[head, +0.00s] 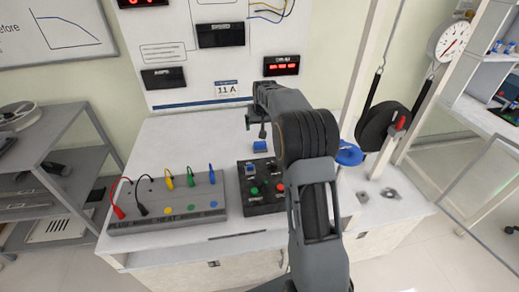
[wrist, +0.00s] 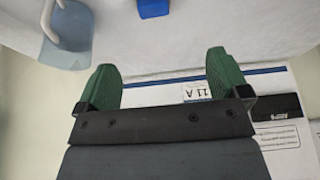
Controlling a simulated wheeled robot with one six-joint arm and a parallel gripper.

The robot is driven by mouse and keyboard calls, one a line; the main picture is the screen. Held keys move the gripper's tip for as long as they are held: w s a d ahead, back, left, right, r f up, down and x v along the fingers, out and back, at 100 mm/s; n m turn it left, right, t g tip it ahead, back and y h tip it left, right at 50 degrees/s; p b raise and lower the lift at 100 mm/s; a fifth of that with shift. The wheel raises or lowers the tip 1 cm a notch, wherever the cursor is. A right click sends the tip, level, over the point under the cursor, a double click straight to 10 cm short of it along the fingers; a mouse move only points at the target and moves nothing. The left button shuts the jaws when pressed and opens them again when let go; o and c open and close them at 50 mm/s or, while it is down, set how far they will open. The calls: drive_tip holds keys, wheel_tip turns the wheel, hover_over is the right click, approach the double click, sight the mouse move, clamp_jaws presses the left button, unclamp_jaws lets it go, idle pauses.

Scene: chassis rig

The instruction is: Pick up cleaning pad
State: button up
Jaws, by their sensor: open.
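A small blue block, which looks like the cleaning pad (head: 260,146), lies on the white bench top behind the black control box. It also shows at the top edge of the wrist view (wrist: 153,8), partly cut off. My gripper (head: 256,127) is above the bench near the back panel, close to the pad in the head view. In the wrist view its two green fingers (wrist: 163,82) are wide apart with nothing between them. The pad lies beyond the fingertips, roughly in line with the gap. Its gap to the gripper is hard to judge.
A grey terminal board (head: 168,203) with coloured plugs and a black control box (head: 262,187) stand at the front. A blue vessel (head: 349,154) is right of my arm, near a black pulley (head: 384,124). The upright panel (head: 218,65) closes the back.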

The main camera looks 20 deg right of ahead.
drive_tip(key=w+d+f, duration=0.2)
drive_tip(key=w+f, duration=0.1)
drive_tip(key=f, duration=0.1)
hover_over(260, 143)
drive_tip(key=s, duration=0.2)
wheel_tip(260, 143, down, 6)
drive_tip(key=shift+a+f, duration=0.1)
drive_tip(key=shift+a, duration=0.05)
drive_tip(key=shift+s+a+p+x, duration=0.1)
drive_tip(key=shift+p+x, duration=0.25)
drive_tip(key=shift+x, duration=1.25)
drive_tip(key=shift+s+a+p+x, duration=0.1)
drive_tip(key=shift+p+x, duration=0.25)
drive_tip(key=shift+x, duration=1.3)
drive_tip(key=shift+d+f, duration=0.1)
drive_tip(key=shift+d, duration=0.05)
drive_tip(key=c, duration=1)
